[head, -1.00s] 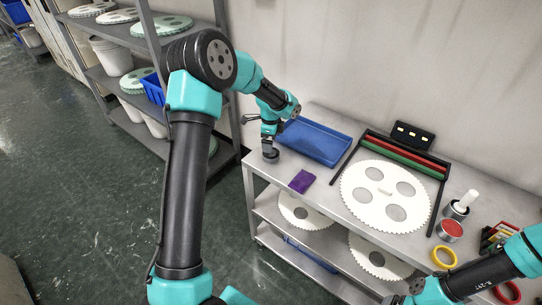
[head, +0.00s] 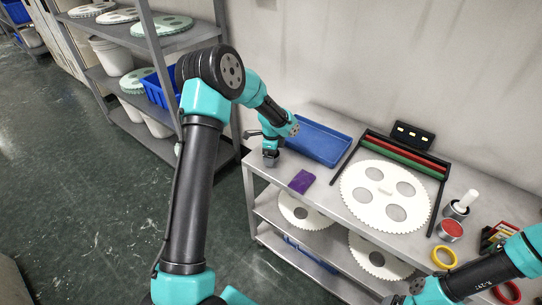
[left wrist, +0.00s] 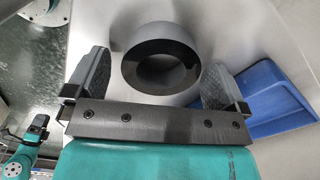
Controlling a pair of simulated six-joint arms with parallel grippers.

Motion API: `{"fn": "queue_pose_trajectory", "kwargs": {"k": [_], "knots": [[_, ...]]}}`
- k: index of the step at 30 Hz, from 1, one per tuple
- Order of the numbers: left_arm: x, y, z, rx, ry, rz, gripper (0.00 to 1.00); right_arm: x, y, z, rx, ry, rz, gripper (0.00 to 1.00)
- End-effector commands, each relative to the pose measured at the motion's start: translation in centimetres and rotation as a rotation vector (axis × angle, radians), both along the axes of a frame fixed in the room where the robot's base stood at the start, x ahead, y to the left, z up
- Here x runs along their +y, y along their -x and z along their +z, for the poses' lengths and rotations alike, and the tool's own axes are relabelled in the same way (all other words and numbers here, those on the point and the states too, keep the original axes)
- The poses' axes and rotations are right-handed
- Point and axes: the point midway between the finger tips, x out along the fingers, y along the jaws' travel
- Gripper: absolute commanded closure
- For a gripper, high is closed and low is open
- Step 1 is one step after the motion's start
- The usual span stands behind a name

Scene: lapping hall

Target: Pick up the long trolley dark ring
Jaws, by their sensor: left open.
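The dark ring (left wrist: 150,46) stands on the grey metal trolley top in the left wrist view, its round hole facing the camera. My left gripper (left wrist: 156,76) is open, with one finger on each side of the ring. Gaps show between the fingers and the ring. In the head view my left gripper (head: 270,152) is at the left end of the trolley top (head: 330,196), pointing down. The ring is mostly hidden there. My right arm enters at the lower right; its fingers are not clear at the bottom edge.
A blue tray (head: 322,142) lies just right of the left gripper. A purple block (head: 302,181) is near the front edge. A large white toothed disc (head: 385,222) lies farther right, beside a red can (head: 450,231) and a yellow ring (head: 444,257).

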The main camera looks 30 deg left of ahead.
Motion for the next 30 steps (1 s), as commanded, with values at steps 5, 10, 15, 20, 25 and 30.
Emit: {"fn": "queue_pose_trajectory", "kwargs": {"k": [5, 10, 15, 20, 25, 30], "knots": [[0.0, -0.02, -0.41, -0.001, 0.0, -0.001, 0.0, 0.0, 0.0, 0.0, 0.0, 0.0, 0.0, 0.06], [0.0, -0.02, -0.39, -0.001, 0.0, -0.001, 0.0, 0.0, 0.0, 0.0, 0.0, 0.0, 0.0, 0.06], [0.0, -0.02, -0.38, -0.001, 0.0, -0.001, 0.0, 0.0, 0.0, 0.0, 0.0, 0.0, 0.0, 0.06], [0.0, -0.02, -0.37, -0.001, 0.0, -0.001, 0.12, 0.0, 0.0, 0.0, 0.0, 0.0, 0.0, 0.06], [0.0, -0.02, -0.37, -0.001, 0.0, 0.0, 0.29, 0.0, 0.0, 0.0, 0.0, 0.0, 0.0, 0.06], [0.0, -0.02, -0.37, -0.001, 0.0, 0.0, 0.45, 0.0, 0.0, 0.0, 0.0, 0.0, 0.0, 0.06]]}}
